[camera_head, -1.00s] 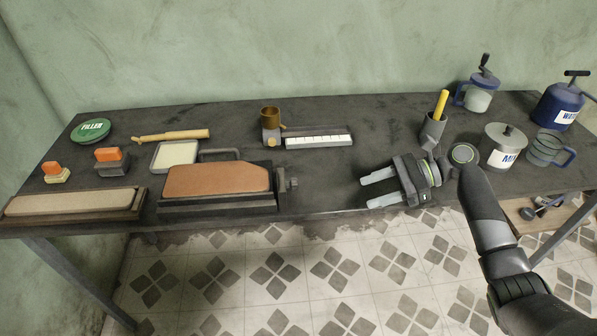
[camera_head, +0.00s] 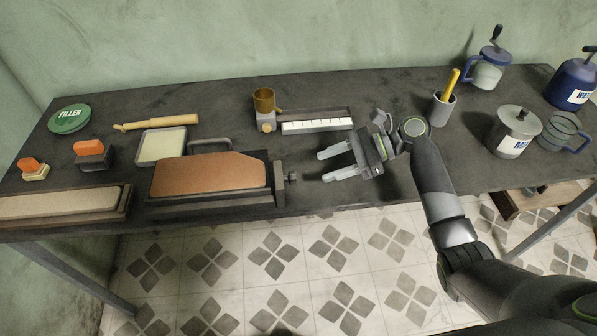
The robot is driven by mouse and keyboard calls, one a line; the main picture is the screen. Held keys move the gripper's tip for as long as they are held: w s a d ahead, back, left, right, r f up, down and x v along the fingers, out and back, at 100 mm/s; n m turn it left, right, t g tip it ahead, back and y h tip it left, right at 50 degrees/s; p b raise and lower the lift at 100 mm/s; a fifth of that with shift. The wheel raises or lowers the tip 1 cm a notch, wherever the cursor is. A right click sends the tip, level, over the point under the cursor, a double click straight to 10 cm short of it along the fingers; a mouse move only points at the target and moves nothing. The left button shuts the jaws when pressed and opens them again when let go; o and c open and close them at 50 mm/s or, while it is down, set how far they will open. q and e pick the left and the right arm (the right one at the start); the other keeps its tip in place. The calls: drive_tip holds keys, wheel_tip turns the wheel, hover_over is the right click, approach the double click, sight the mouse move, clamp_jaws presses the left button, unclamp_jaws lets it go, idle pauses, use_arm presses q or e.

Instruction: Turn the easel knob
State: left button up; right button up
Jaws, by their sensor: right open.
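A small grey knob (camera_head: 293,177) sticks out from the right end of a dark holder (camera_head: 216,206) that bears a brown slab (camera_head: 208,174), near the table's front edge. It is the only knob I see on that holder; I cannot tell for sure that it is the easel. My right gripper (camera_head: 322,165) is open and empty, to the right of the knob, with its two pale fingers pointing left towards it. A gap shows between the fingertips and the knob. My left gripper is not in view.
A brass cup (camera_head: 264,101) and a white-keyed strip (camera_head: 317,127) stand behind the knob. A grey pot with a yellow stick (camera_head: 442,108), a lidded canister (camera_head: 512,132) and a blue-handled jar (camera_head: 489,70) stand on the right. The dark table (camera_head: 350,195) is bare just right of the knob.

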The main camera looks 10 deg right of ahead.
sight(290, 178)
drive_tip(key=x, duration=0.7)
drive_tip(key=shift+a+f, duration=0.1)
drive_tip(key=shift+a, duration=0.15)
drive_tip(key=shift+a+f, duration=0.2)
drive_tip(key=shift+a, duration=0.15)
use_arm(q)
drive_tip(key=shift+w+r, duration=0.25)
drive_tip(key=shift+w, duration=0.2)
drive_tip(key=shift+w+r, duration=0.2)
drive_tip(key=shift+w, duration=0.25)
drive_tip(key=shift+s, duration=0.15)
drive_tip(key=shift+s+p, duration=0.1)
drive_tip(key=shift+p, duration=0.25)
use_arm(e)
drive_tip(key=c, duration=1)
